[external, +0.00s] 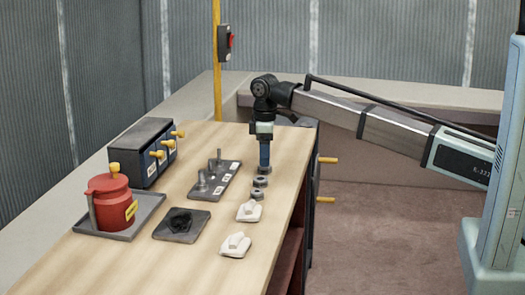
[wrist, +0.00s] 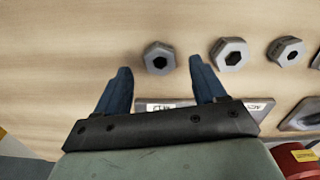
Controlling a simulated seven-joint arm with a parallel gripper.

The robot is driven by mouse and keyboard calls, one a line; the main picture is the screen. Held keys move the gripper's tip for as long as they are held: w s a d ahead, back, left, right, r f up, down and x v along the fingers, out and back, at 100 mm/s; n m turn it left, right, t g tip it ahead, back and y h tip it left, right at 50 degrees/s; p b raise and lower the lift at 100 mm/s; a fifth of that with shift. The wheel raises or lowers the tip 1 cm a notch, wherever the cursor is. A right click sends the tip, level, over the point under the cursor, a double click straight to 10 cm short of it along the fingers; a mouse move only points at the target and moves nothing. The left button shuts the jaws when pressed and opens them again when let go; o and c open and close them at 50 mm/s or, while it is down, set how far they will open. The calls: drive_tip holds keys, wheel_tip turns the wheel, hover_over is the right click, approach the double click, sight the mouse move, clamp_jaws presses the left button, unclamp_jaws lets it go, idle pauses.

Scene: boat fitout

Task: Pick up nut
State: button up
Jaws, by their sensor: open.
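Several grey hex nuts lie in a row on the wooden bench. In the wrist view one nut (wrist: 159,57) sits between and slightly beyond my fingertips, with a second nut (wrist: 230,54) and a third nut (wrist: 286,50) to its right. In the external view, the middle nut (external: 260,181) and the near nut (external: 257,193) show clearly. My gripper (external: 264,165) points down over the far end of the row. Its two blue fingers also show in the wrist view (wrist: 160,74), open and apart, with nothing gripped.
A grey tray with metal fittings (external: 215,181) stands left of the nuts. White pieces (external: 249,211) lie nearer. A red pot (external: 108,203) on a tray, a dark box with yellow knobs (external: 142,152) and a black item (external: 180,222) are farther left. The bench edge is close on the right.

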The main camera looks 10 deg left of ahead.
sight(265, 169)
drive_tip(key=shift+f, duration=1.45)
drive_tip(key=shift+c, duration=0.4)
drive_tip(key=c, duration=1.1)
